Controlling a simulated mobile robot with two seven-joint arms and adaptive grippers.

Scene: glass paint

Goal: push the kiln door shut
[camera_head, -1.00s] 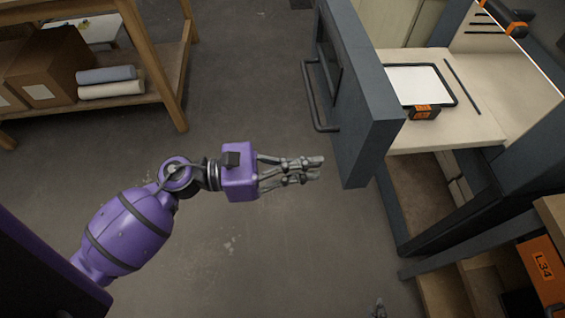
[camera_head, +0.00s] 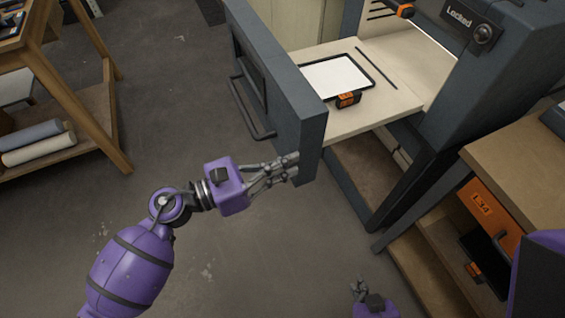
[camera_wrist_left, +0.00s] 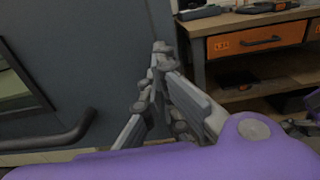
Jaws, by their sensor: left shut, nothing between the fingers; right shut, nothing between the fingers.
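The kiln (camera_head: 465,70) is a dark blue-grey box at the upper right in the head view. Its door (camera_head: 312,130) stands open, swung out to the left, with a black bar handle (camera_head: 250,115) on its outer face. My left gripper (camera_head: 293,166) is shut and empty, its fingertips at the door's lower outer edge; I cannot tell whether they touch. In the left wrist view the door (camera_wrist_left: 95,60) fills the left side behind the fingers. My right gripper (camera_head: 358,288) shows low in the head view, shut and empty, away from the door.
A pale shelf (camera_head: 390,105) extends from the kiln, carrying a black-framed white tray (camera_head: 340,76) with an orange tag. A wooden bench (camera_head: 530,150) with an orange drawer (camera_head: 490,210) stands at the right. A wooden rack (camera_head: 90,100) is at the left. Floor between is clear.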

